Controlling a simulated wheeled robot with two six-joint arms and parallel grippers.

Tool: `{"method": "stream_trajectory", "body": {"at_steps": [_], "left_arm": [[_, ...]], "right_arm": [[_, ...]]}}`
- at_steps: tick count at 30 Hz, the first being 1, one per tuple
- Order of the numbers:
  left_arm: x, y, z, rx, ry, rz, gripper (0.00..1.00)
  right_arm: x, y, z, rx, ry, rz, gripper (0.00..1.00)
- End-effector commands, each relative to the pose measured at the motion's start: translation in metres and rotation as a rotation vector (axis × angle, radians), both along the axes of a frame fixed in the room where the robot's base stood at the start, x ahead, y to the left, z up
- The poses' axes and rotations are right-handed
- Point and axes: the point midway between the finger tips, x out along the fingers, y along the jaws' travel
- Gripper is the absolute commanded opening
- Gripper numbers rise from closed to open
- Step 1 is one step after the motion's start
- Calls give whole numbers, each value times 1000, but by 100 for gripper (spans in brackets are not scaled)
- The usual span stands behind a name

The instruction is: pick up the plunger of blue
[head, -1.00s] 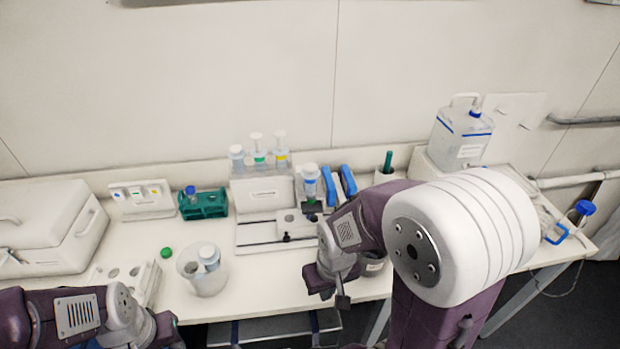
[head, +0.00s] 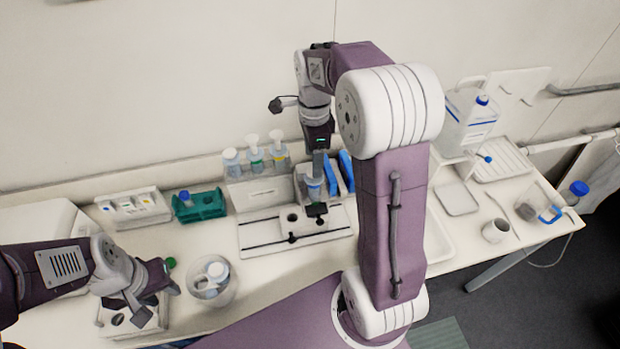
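A blue-banded, pale-topped cylinder (head: 314,188) stands upright in the white holder at the middle of the bench. My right gripper (head: 317,165) points down directly over its top; I cannot tell whether its fingers touch or grip it. The white rack (head: 262,190) to its left holds a blue-marked piece (head: 232,162), a green-marked plunger (head: 254,155) and a yellow-marked plunger (head: 277,152). The blue-marked piece is shorter than the other two. My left gripper (head: 158,303) has its fingers apart and looks empty, low over a white block with holes (head: 118,322) at the front left.
A green cap (head: 170,263) lies close beyond my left gripper. A clear beaker (head: 213,292) holding white-topped parts stands to its right. A green rack (head: 200,206) and a white box of tips (head: 134,208) stand behind. Blue-topped jug (head: 470,122) and trays are at right.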

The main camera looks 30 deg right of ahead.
Motion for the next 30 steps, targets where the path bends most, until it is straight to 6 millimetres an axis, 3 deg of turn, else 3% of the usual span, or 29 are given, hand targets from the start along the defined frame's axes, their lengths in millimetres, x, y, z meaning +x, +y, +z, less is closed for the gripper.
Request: {"method": "stream_trajectory", "body": {"at_steps": [4,11,18,25,26,30], "left_arm": [[0,0,7,0,-1,0,36],[0,0,13,0,-1,0,36],[0,0,25,0,-1,0,36],[0,0,25,0,-1,0,36],[0,0,24,0,-1,0,36],[0,0,24,0,-1,0,36]], "right_arm": [[-1,0,-21,1,4,2,61],[-1,-1,-34,1,5,3,61],[0,-3,-74,1,3,3,61],[0,-3,-79,0,-1,3,61],[0,-3,-79,0,0,3,58],[1,-3,-79,0,-1,3,19]]}}
